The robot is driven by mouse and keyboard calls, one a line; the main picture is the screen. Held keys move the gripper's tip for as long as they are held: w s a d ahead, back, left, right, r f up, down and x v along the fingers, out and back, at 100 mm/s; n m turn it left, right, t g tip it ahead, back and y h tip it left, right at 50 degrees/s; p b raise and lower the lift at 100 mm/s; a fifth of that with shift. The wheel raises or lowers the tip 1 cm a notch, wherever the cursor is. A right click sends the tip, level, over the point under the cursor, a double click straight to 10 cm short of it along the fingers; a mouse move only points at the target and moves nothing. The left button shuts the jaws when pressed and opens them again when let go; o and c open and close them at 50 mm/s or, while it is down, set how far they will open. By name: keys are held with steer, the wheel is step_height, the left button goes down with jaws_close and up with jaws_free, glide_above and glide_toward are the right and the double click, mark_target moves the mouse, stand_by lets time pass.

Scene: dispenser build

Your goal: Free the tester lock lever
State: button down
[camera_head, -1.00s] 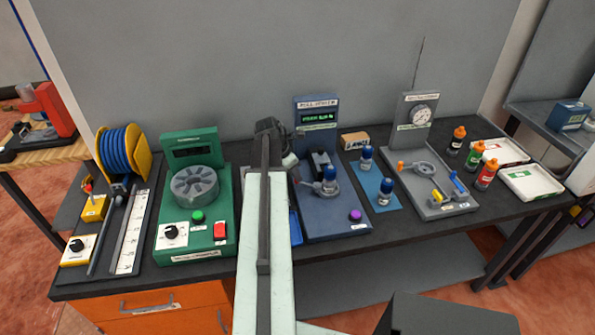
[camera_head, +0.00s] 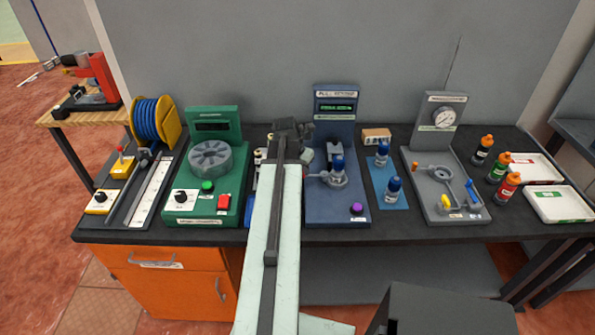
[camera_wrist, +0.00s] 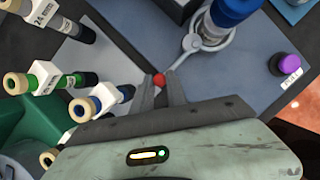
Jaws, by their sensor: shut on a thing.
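The blue-grey tester (camera_head: 345,213) stands mid-bench, with a lit green display on its upright panel. A blue-capped piece (camera_head: 338,163) stands upright on it, with the metal ring of the lock lever (camera_head: 321,176) around its lower part. In the wrist view the lever (camera_wrist: 187,57) runs from the ring towards my gripper (camera_wrist: 160,88) and ends in a red ball knob (camera_wrist: 159,79). My gripper's fingers are shut on this knob, one on each side.
A purple button (camera_head: 356,208) sits at the tester's front. Several tagged cylinders (camera_wrist: 47,78) lie close left of my gripper in the wrist view. The green machine (camera_head: 207,180) is left, a blue mat (camera_head: 389,201) with two blue-capped pieces and a grey gauge station (camera_head: 437,205) right.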

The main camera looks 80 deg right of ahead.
steer(key=shift+s, duration=0.35)
steer(key=c, duration=1.6)
jaws_free()
steer(key=shift+s, duration=0.1)
steer(key=shift+w, duration=0.2)
steer(key=shift+r, duration=0.15)
steer(key=p+v, duration=0.7)
steer(key=shift+a+r, duration=0.2)
steer(key=shift+w, duration=0.1)
